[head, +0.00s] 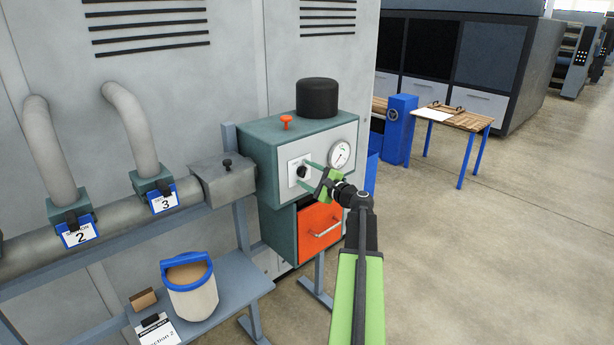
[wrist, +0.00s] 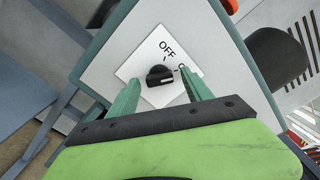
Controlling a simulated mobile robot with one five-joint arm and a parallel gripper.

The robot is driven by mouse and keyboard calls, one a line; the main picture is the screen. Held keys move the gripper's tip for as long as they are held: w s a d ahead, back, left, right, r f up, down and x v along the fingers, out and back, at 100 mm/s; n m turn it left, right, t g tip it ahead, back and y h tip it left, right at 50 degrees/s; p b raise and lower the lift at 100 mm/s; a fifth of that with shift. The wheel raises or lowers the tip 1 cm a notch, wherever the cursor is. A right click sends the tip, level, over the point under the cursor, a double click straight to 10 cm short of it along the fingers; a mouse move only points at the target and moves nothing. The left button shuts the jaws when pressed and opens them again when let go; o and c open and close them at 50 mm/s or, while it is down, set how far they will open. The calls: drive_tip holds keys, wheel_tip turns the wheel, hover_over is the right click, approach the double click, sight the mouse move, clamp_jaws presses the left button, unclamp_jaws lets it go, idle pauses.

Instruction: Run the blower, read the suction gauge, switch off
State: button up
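The teal blower unit (head: 262,150) stands beside the grey cabinet, with a light front panel. On the panel is a black rotary switch knob (head: 301,172) on a white plate. In the wrist view the knob (wrist: 159,75) sits below the word OFF; a second label to its right is partly hidden by a finger. I cannot tell surely which label the knob points to. The round suction gauge (head: 339,155) is right of the switch; its reading is too small to tell. My gripper (wrist: 160,82) is open, its green fingers either side of the knob, apparently not clamped on it.
An orange drawer (head: 320,232) sits under the panel. A black cylinder (head: 317,97) and an orange knob (head: 286,122) top the unit. Pipes numbered 2 and 3 (head: 163,200) are at left, above a shelf with a bucket (head: 192,292). Open floor (head: 480,260) lies right.

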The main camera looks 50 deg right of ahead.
drive_tip(key=shift+s, duration=0.1)
drive_tip(key=s+a, duration=0.1)
drive_tip(key=s, duration=1.6)
drive_tip(key=shift+a, duration=0.15)
